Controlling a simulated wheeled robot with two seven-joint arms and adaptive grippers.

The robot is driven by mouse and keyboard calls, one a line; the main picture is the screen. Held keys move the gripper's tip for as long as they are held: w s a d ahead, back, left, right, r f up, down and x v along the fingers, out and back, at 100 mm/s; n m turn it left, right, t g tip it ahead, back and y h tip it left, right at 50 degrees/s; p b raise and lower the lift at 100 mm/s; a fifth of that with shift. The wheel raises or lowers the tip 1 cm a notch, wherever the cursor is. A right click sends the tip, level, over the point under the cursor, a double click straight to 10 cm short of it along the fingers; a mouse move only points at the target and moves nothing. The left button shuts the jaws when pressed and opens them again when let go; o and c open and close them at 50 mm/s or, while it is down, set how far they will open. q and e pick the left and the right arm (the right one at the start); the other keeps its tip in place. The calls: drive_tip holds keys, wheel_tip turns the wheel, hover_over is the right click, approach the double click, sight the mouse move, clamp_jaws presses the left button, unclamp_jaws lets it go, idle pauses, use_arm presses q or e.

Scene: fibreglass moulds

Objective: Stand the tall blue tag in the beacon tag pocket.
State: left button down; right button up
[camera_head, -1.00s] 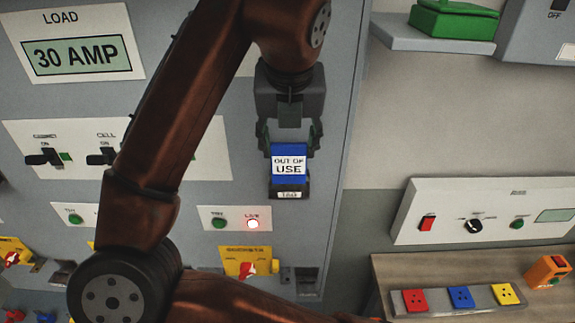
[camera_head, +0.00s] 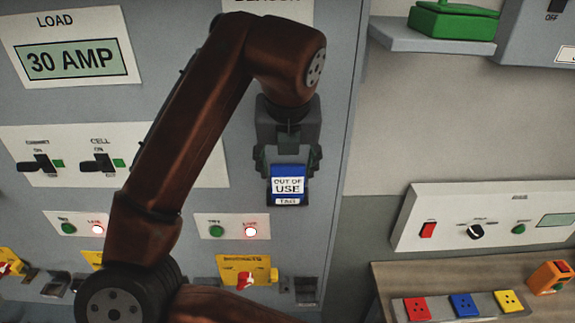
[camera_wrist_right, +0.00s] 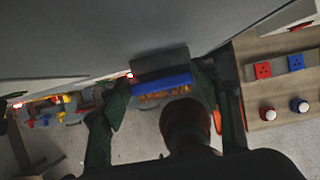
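The tall blue tag (camera_head: 288,171), with a white "OUT OF USE" label, stands upright in the head view. Its lower part is down in a dark pocket with a "TAG" label (camera_head: 288,201), on the grey panel below a partly cut-off heading that seems to read "BEACON". My right gripper (camera_head: 288,163) is above it, with a finger along each side edge of the tag, shut on it. In the right wrist view the tag is a blue strip (camera_wrist_right: 162,83) between the fingers, beside the grey panel. How deep it sits is hidden. My left gripper is not in view.
Below the pocket are a lit red lamp (camera_head: 251,231) and a yellow plate with a red knob (camera_head: 246,271). At the right, a wooden bench (camera_head: 385,276) bears red, blue and yellow sockets. A green box (camera_head: 452,21) sits on a shelf. My right arm covers part of the panel.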

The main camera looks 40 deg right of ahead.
drive_tip(key=shift+o, duration=0.9)
drive_tip(key=shift+s, duration=0.1)
drive_tip(key=shift+r, duration=0.45)
drive_tip(key=p+v, duration=0.2)
drive_tip(key=v, duration=0.5)
drive_tip(key=shift+s+f, duration=0.1)
drive_tip(key=shift+s, duration=0.05)
